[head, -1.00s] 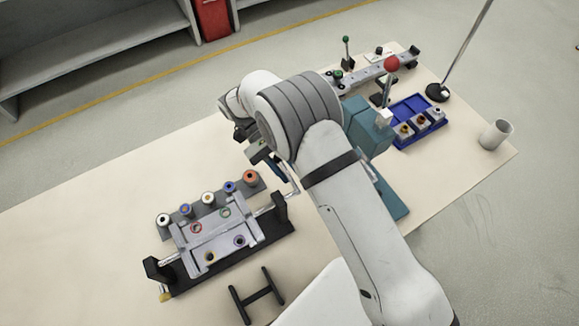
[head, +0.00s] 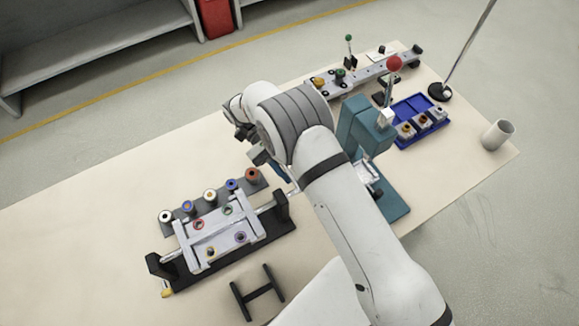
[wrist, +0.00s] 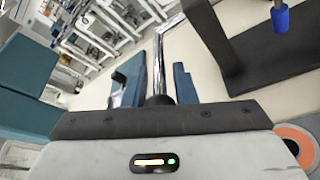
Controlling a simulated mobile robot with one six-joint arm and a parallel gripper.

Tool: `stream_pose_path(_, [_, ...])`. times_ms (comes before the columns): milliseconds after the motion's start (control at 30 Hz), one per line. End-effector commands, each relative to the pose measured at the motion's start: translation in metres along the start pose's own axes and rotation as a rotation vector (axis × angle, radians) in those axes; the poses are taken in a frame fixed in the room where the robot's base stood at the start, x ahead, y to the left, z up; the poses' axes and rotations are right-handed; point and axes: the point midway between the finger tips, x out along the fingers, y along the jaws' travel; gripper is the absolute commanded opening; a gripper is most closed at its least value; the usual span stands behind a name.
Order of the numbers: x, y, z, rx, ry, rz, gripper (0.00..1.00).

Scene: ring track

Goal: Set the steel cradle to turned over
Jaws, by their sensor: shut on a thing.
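The steel cradle (head: 195,257) is a pale metal frame hung on a steel shaft between the black posts of a dark stand at the lower left of the head view. Its plate faces up and carries several ring-like parts. My gripper (wrist: 156,83) is shut on a bright steel rod (wrist: 159,50) that runs between its teal fingers in the wrist view. The rod appears to be the cradle's crank. In the head view my arm stands just right of the cradle and partly hides the fingers and the grip.
A row of several coloured spools (head: 209,196) stands behind the cradle. A black H-shaped rest (head: 258,292) lies in front. The table's left is clear.

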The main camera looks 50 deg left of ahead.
Motion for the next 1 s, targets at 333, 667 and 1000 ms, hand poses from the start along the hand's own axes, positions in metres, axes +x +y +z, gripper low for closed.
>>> stream_pose_path(333, [0.0, -0.001, 0.0, -0.001, 0.002, -0.001, 0.45])
stream_pose_path(667, [0.0, 0.001, 0.001, 0.003, 0.013, -0.01, 0.45])
stream_pose_path(1000, [-0.005, 0.013, 0.016, 0.046, 0.191, -0.12, 0.45])
